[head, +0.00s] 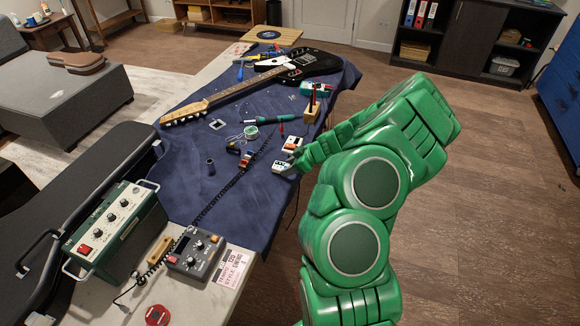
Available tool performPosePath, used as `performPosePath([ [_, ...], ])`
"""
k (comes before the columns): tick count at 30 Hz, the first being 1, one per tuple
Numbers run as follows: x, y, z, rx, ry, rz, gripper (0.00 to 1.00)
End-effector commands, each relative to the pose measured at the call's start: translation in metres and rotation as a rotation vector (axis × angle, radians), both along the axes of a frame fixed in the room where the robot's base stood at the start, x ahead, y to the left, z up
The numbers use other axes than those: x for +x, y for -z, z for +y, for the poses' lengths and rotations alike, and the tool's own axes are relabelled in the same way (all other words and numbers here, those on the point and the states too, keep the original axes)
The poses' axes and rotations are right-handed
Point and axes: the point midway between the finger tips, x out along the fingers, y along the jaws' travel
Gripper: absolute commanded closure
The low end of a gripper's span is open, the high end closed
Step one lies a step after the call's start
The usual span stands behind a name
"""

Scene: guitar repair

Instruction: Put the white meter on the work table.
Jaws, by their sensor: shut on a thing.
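The white meter (281,167) is a small pale box in the head view, at the right side of the work table. My gripper (292,163) reaches in from the right and is shut on it; the fingertips are small and partly hidden by my green arm. The work table (82,290) is pale and mostly covered by a dark blue cloth (190,185). The meter appears over the cloth near its right edge. I cannot tell whether it touches the cloth or is held just above it.
A white-and-orange box (294,143) stands just behind the meter. A black electric guitar (300,64), a soldering tool (266,120), a grey pedal (194,256) and a green amplifier (115,230) lie around. A coiled cable crosses the cloth; the cloth's left middle is fairly clear.

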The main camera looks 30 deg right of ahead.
Motion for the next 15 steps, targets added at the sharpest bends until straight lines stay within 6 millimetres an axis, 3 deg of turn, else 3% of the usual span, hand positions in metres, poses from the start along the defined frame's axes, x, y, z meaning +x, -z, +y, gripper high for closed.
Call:
performPosePath([
  [1,0.0001,0.0013,0.0004,0.001,-0.001,0.001,0.87],
  [2,0.0,0.0016,0.0005,0.0,-0.001,0.0,0.52],
  [6,0.0001,0.0012,0.0002,0.0,-0.001,-0.001,0.31],
  [15,0.0,0.0009,-0.0001,0.0,0.0,0.0,0.28],
])
